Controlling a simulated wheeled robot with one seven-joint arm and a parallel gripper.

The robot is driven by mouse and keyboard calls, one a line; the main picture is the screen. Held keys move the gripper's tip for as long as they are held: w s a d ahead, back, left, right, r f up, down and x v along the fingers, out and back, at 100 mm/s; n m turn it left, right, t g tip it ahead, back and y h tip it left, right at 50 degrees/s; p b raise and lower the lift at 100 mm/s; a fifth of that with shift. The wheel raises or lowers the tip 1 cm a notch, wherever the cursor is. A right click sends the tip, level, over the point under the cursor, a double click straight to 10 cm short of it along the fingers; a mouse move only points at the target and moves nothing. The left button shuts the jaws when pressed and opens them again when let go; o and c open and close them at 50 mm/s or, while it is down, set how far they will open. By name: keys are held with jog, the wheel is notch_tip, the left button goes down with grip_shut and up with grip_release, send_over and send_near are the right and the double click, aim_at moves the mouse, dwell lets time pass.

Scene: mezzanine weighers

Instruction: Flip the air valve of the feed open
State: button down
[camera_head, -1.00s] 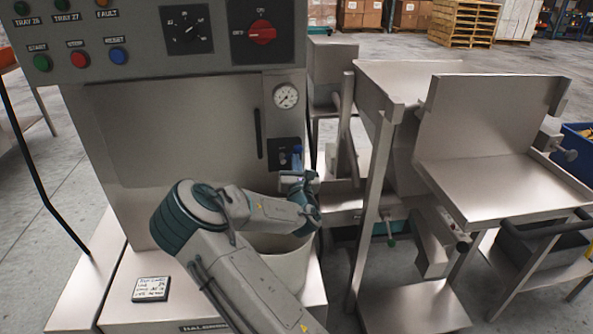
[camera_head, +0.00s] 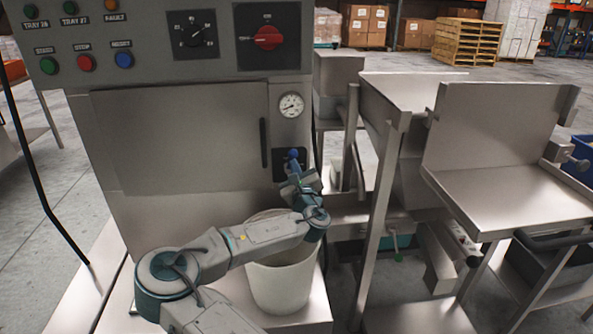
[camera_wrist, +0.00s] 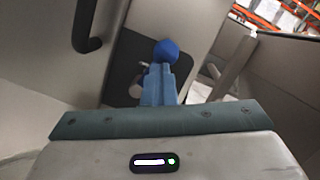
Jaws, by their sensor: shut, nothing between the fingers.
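The air valve (camera_head: 293,154) has a blue ball-shaped knob and sits on a dark plate below the round gauge, at the right side of the grey cabinet. In the wrist view its blue knob (camera_wrist: 166,51) shows just beyond my fingertips. My gripper (camera_head: 291,170) is shut and empty, pointing up at the valve from below; it also shows in the wrist view (camera_wrist: 158,72). The fingers hide the lever below the knob. I cannot tell whether the fingertips touch the knob.
The pressure gauge (camera_head: 291,105) is above the valve. A vertical door handle (camera_head: 264,142) is just left of it. A white bucket (camera_head: 283,285) stands beneath my arm. Steel weigher trays and frames (camera_head: 510,190) fill the right side.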

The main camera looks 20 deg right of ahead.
jog(key=shift+r, duration=0.2)
jog(key=s+f+b, duration=0.3)
jog(key=s+f, duration=0.2)
jog(key=s, duration=0.7)
jog(key=shift+a+f, duration=0.25)
jog(key=shift+d, duration=0.1)
